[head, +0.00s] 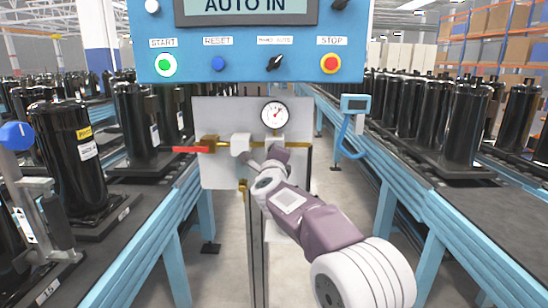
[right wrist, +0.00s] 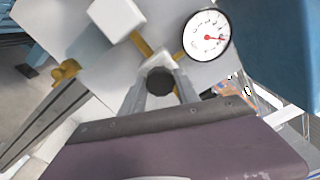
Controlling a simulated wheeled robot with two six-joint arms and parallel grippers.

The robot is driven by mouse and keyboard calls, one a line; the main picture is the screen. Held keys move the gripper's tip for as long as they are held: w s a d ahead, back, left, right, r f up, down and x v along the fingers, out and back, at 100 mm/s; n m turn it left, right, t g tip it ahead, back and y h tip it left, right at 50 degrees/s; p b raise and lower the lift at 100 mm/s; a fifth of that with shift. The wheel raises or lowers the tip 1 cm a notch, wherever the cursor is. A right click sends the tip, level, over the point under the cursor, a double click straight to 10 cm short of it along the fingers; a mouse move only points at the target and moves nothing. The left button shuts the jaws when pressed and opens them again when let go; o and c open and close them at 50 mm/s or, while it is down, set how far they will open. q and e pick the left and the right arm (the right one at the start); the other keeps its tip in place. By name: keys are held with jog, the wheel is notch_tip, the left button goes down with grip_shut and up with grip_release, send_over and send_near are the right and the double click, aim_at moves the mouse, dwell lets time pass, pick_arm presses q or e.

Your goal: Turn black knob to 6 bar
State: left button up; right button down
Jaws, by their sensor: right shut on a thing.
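The black knob (right wrist: 160,82) sits below the white regulator body in the right wrist view, between the two fingers of my right gripper (right wrist: 162,88). The gripper is shut on it. In the head view my right gripper (head: 268,157) reaches the regulator on the grey panel (head: 222,115) and hides the knob. The round pressure gauge (head: 274,114) has a white face and a red needle. It shows larger in the right wrist view (right wrist: 206,36), but its numbers are too small to read. My left gripper is not in view.
A blue control box (head: 200,62) with buttons hangs above the panel. A red lever (head: 190,150) sticks out left of the regulator on brass pipework. Conveyors with black compressors (head: 68,155) run along both sides.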

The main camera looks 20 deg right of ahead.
jog(key=shift+m, duration=0.3)
dwell(0.4)
jog(key=c, duration=0.9)
grip_release()
jog(key=shift+s, duration=0.1)
jog(key=b+v, duration=0.1)
jog(key=v, duration=0.8)
